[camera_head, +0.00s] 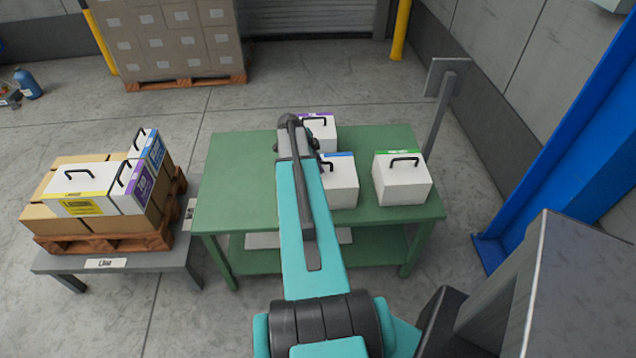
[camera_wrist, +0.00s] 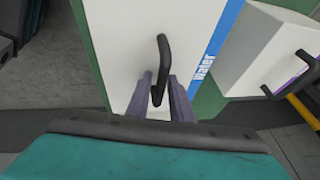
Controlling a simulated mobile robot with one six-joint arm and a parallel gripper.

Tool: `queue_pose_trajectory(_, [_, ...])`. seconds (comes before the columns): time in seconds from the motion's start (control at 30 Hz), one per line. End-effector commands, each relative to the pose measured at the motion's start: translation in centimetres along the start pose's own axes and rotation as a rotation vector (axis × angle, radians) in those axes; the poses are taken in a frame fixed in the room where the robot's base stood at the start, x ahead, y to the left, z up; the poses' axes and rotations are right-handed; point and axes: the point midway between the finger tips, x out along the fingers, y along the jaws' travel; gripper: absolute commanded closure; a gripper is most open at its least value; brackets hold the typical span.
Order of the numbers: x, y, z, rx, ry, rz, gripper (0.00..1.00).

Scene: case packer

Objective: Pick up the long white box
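A white box with a blue label strip and a black handle (camera_head: 342,188) stands on the green table, partly hidden behind my arm. In the wrist view, this white box (camera_wrist: 125,40) fills the middle, its blue strip reading "Water". My gripper (camera_wrist: 160,78) is over it, its two fingers on either side of the near end of the handle (camera_wrist: 164,50). The fingers look slightly apart from the handle, which is not visibly clamped. In the head view my gripper is hidden by the arm. Another long white box with a yellow label (camera_head: 78,184) lies on the pallet at left.
A purple-labelled white box (camera_head: 322,135) stands close behind, and a green-labelled one (camera_head: 402,184) stands to the right on the green table (camera_head: 240,175). The table's left part is clear. A grey post (camera_head: 440,112) rises behind its right side.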

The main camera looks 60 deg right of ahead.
Motion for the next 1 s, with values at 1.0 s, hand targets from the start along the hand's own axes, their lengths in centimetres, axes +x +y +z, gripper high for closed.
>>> queue_pose_trajectory(1.0, [-0.02,0.08,0.06,-0.001,0.000,0.002,1.00])
